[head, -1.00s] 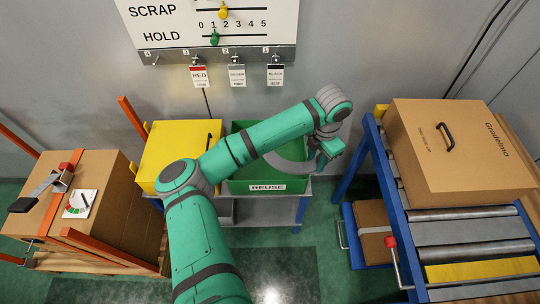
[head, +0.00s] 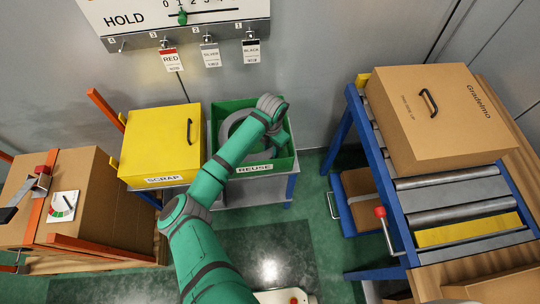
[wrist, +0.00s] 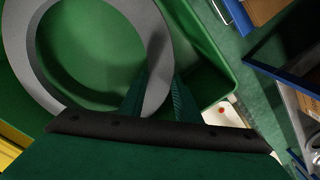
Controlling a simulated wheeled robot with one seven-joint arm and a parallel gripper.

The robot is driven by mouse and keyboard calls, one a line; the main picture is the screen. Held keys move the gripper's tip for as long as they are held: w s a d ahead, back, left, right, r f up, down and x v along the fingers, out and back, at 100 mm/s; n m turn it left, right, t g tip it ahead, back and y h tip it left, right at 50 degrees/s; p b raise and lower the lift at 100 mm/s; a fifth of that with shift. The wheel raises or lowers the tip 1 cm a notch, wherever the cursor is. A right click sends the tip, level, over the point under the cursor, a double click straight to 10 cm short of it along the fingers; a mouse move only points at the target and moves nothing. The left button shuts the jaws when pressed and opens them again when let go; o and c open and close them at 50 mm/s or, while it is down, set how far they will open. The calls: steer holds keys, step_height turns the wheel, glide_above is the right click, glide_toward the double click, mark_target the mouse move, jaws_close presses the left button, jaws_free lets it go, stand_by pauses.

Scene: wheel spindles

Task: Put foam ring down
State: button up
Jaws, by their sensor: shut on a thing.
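The foam ring (head: 229,122) is a grey, flat ring at the green REUSE bin (head: 255,168), partly hidden behind my arm in the head view. In the wrist view the ring (wrist: 22,55) fills the upper left, with the bin's green inside (wrist: 95,50) showing through and around it. My gripper (wrist: 158,95) is shut on the ring's near right part, one finger on each side of the band. I cannot tell whether the ring touches the bin floor. In the head view the fingertips are hard to make out.
A closed yellow SCRAP box (head: 160,145) stands left of the bin. A roller conveyor (head: 450,200) with a large carton (head: 440,115) is at the right. A carton with a gauge (head: 75,205) stands at the left. Tags hang on the wall above.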

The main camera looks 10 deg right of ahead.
steer(key=shift+f, duration=3.1)
steer(key=o, duration=1)
step_height(320, 180, up, 12)
steer(key=shift+r, duration=0.1)
